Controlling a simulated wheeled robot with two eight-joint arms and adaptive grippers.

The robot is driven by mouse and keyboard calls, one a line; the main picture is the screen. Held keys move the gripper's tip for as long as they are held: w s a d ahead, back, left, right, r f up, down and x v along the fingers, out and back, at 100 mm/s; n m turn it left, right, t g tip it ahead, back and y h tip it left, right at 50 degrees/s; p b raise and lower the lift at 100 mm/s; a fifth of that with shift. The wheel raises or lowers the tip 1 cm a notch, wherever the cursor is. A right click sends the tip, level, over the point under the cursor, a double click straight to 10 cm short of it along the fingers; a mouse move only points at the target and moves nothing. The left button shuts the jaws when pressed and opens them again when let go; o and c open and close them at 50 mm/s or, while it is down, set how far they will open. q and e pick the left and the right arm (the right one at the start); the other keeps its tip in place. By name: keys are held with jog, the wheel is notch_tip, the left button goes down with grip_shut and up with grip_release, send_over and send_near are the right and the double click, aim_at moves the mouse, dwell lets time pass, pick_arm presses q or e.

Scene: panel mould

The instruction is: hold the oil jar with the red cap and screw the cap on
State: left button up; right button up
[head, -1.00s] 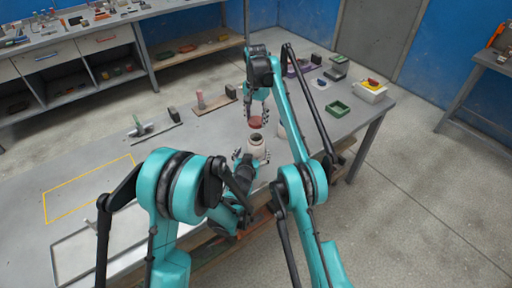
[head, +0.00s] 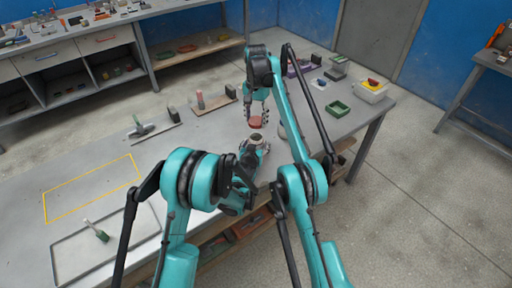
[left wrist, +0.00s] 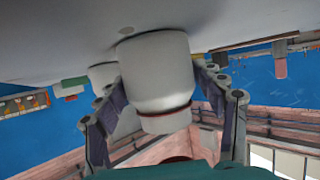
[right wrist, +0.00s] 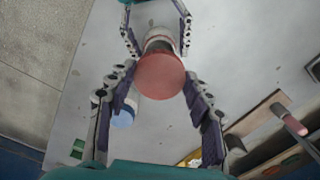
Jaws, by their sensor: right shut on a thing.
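The white oil jar (left wrist: 155,75) stands upright on the bench and has a thin red ring near its neck. My left gripper (head: 256,147) is around the jar. In the left wrist view its fingers stand on both sides of the jar, with a small gap at the right. My right gripper (head: 257,112) is shut on the red cap (head: 256,122) and holds it above the jar. In the right wrist view the cap (right wrist: 160,75) partly hides the jar (right wrist: 158,44) beneath it.
A second white jar with a blue lid (right wrist: 122,118) stands close by. A green tray (head: 338,108) and a white box (head: 371,91) are at the bench's right. A green-handled brush (head: 98,231) lies in the flat tray at the front left.

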aim_at(256, 128)
pick_arm(q)
jog(key=c, duration=1.1)
pick_arm(e)
jog(key=shift+f, duration=2.5)
jog(key=shift+f, duration=0.1)
jog(key=shift+f, duration=0.75)
jog(key=shift+f, duration=0.6)
